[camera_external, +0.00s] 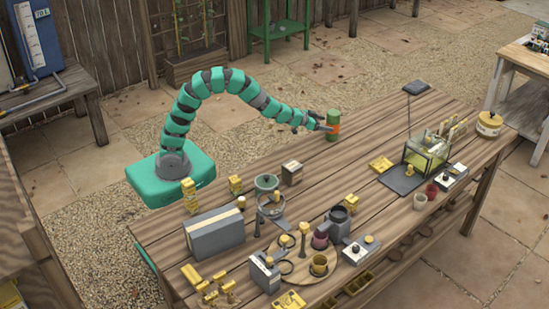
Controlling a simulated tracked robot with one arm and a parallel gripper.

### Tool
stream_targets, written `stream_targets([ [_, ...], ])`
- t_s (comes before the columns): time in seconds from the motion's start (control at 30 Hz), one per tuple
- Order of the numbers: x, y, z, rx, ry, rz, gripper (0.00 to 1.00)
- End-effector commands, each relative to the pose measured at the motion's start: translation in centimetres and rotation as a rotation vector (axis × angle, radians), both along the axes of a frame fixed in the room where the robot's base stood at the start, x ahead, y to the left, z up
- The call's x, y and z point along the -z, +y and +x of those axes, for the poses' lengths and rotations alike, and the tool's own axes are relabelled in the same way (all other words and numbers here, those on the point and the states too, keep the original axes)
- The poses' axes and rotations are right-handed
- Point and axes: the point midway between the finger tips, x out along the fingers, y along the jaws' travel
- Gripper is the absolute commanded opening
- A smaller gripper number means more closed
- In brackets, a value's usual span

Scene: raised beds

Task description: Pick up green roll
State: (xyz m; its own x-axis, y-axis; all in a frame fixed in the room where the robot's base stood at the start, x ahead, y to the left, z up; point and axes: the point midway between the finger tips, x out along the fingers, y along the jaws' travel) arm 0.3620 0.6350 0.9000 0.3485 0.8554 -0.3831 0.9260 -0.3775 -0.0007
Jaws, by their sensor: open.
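The green roll (333,116) stands upright near the far edge of the wooden table (400,128). It looks like a small green cylinder with an orange patch around its middle. My gripper (325,124) is at the end of my green and grey arm, which arches over from the left. Its dark fingers are open and close to the roll's left side. I cannot tell at this size whether the fingers reach around the roll or touch it.
A grey box (215,235), a green-rimmed pot (266,184) and several small yellow items crowd the left and front. The tabletop just around the roll is mostly clear.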

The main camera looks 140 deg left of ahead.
Motion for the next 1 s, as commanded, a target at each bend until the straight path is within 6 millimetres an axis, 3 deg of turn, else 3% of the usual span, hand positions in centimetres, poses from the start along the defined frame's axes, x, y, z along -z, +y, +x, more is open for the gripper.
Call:
stream_targets([
  [0.17, 0.3, 0.7, 0.2, 0.000, -0.001, 0.002, 0.83],
  [0.53, 1.9, 4.3, 1.6, -0.001, -0.001, 0.002, 0.83],
  [0.8, 2.4, 4.5, 1.8, 0.000, 0.002, -0.006, 0.83],
  [0.83, 2.4, 4.5, 1.8, 0.000, 0.003, -0.006, 0.80],
  [1.0, 2.6, 4.4, 1.7, -0.001, 0.005, -0.010, 0.33],
])
